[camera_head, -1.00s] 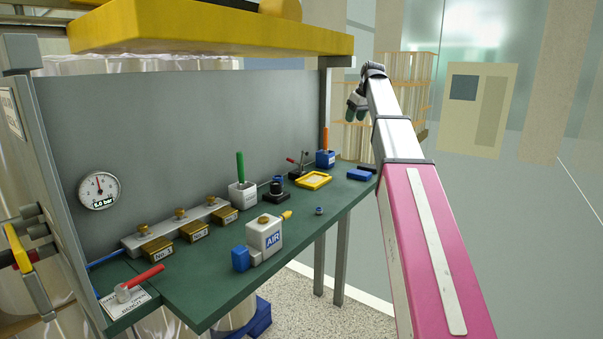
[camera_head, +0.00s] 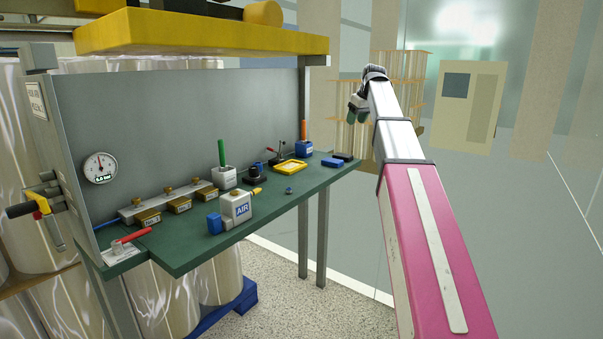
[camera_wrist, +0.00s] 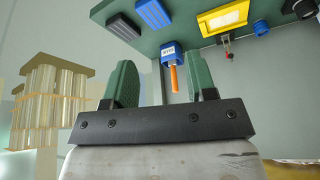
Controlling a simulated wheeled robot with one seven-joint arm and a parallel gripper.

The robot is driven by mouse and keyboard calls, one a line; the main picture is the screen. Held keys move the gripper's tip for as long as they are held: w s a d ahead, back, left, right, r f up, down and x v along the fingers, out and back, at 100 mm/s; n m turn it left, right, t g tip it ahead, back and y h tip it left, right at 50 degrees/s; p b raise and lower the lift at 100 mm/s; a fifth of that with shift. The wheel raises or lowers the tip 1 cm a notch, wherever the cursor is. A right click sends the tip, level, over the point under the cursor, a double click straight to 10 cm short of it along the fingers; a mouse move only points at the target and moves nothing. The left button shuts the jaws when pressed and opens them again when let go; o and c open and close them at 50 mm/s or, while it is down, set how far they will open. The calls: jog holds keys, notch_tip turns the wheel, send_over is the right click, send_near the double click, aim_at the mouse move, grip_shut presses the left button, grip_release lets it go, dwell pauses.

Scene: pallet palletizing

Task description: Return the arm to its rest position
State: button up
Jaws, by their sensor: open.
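My gripper (camera_head: 357,112) is at the end of my raised pink and white arm, beyond the right end of the green workbench (camera_head: 190,250) in the head view. In the wrist view its two green fingers (camera_wrist: 162,85) stand apart with nothing held between them. The blue block with an orange stick (camera_wrist: 171,52) shows in the gap between the fingers, behind them and apart from them. The wrist view shows the bench tilted, along its top.
The bench holds a white AIR unit (camera_head: 236,208), a yellow tray (camera_head: 290,166) and a red lever (camera_head: 132,236). A yellow shelf (camera_head: 200,32) overhangs it. A gauge (camera_head: 100,168) is on the left panel. Racks (camera_head: 405,85) stand behind my arm. Floor right of the bench is clear.

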jog(key=s+a+f+m+g, duration=0.1)
jog(key=s+f, duration=0.3)
jog(key=f, duration=0.7)
jog(key=s+f+m+h, duration=0.15)
jog(key=s+f, duration=0.25)
jog(key=f, duration=0.7)
jog(key=s+a+f+m+g, duration=0.15)
jog(key=s+f, duration=0.35)
jog(key=f, duration=0.6)
jog(key=s+f+m+g+h, duration=0.1)
jog(key=s+f+m, duration=0.2)
jog(key=s+f, duration=1.8)
jog(key=shift+d+f, duration=0.2)
